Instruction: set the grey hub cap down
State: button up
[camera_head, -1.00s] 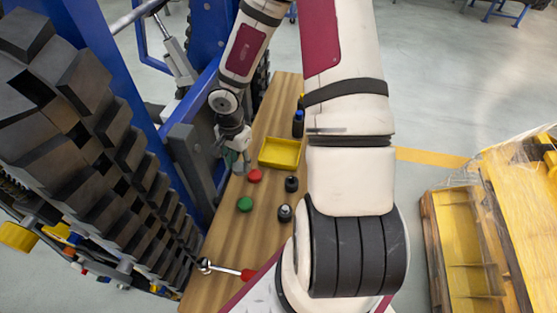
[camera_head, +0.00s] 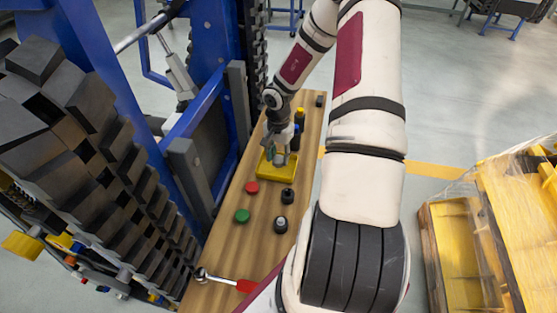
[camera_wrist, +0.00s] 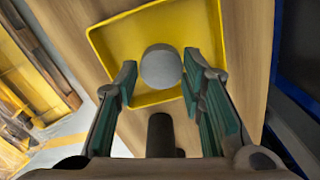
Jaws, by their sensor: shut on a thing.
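The grey hub cap (camera_wrist: 161,66) is a round disc between my fingertips in the wrist view. My gripper, with green finger pads, is shut on the cap and points down over the yellow tray (camera_head: 286,180). The wrist view shows the tray (camera_wrist: 213,30) as a shallow square with a raised rim, its floor bare around the cap. I cannot tell whether the cap touches the tray floor.
On the wooden bench (camera_head: 226,250) are a red cap (camera_head: 251,187), a green cap (camera_head: 242,216), two black pieces (camera_head: 288,196) and a red-handled wrench (camera_head: 245,285). A dark bottle (camera_head: 299,117) stands behind the tray. A tracked carrier (camera_head: 85,140) borders the left side.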

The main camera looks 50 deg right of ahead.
aim_at(278, 159)
jog(key=shift+w+a+f, duration=0.1)
jog(key=shift+a+f, duration=0.05)
jog(key=shift+f, duration=1.1)
jog(key=o, duration=1.1)
notch_tip(278, 159, up, 12)
jog(key=shift+p, duration=0.4)
